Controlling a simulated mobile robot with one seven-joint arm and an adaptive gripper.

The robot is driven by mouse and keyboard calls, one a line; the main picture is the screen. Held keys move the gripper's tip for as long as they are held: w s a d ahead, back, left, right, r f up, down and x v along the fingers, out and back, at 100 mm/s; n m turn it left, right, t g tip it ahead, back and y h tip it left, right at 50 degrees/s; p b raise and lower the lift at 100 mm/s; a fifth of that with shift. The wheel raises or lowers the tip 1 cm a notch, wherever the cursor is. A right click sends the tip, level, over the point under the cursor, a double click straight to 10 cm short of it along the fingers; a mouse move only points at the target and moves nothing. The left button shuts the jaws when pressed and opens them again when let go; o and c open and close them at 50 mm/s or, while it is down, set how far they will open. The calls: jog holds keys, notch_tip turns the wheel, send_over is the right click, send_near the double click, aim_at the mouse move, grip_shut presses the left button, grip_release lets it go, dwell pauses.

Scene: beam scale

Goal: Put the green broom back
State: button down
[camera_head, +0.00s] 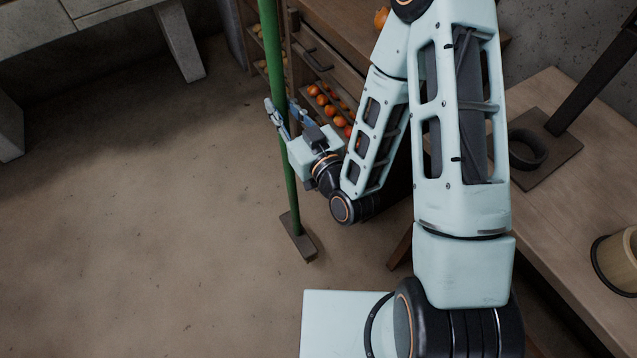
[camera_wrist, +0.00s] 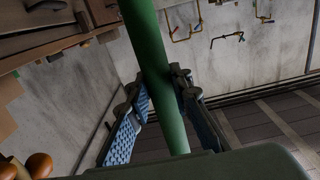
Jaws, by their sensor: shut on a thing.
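The green broom (camera_head: 273,80) stands nearly upright, leaning slightly, with its brown head (camera_head: 299,238) at or just above the floor; I cannot tell whether it touches. Its top is cut off by the upper edge of the head view. My gripper (camera_head: 279,117) is shut around the green handle at about mid-height of what shows. In the wrist view the handle (camera_wrist: 150,60) passes between the two blue-padded fingers (camera_wrist: 155,110). No broom rack or holder is clearly seen.
A wooden cabinet (camera_head: 335,50) with drawers and shelves of orange fruit (camera_head: 325,100) stands close behind my gripper. A wooden table (camera_head: 570,200) is at the right. A grey bench (camera_head: 180,40) is at the upper left. The floor (camera_head: 130,230) at left is clear.

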jog(key=w+d+f+b, duration=0.2)
jog(key=w+b, duration=0.3)
jog(key=b, duration=1)
jog(key=shift+w+d+f, duration=0.35)
jog(key=shift+d+f, duration=0.05)
jog(key=shift+d, duration=0.15)
jog(key=shift+w+b, duration=0.1)
jog(key=shift+b, duration=0.4)
jog(key=w+d+f+b, duration=0.3)
jog(key=w+f, duration=0.3)
jog(key=f, duration=0.4)
jog(key=shift+w+d, duration=0.2)
jog(key=shift+d, duration=0.2)
jog(key=shift+f+b, duration=0.15)
jog(key=shift+b, duration=0.25)
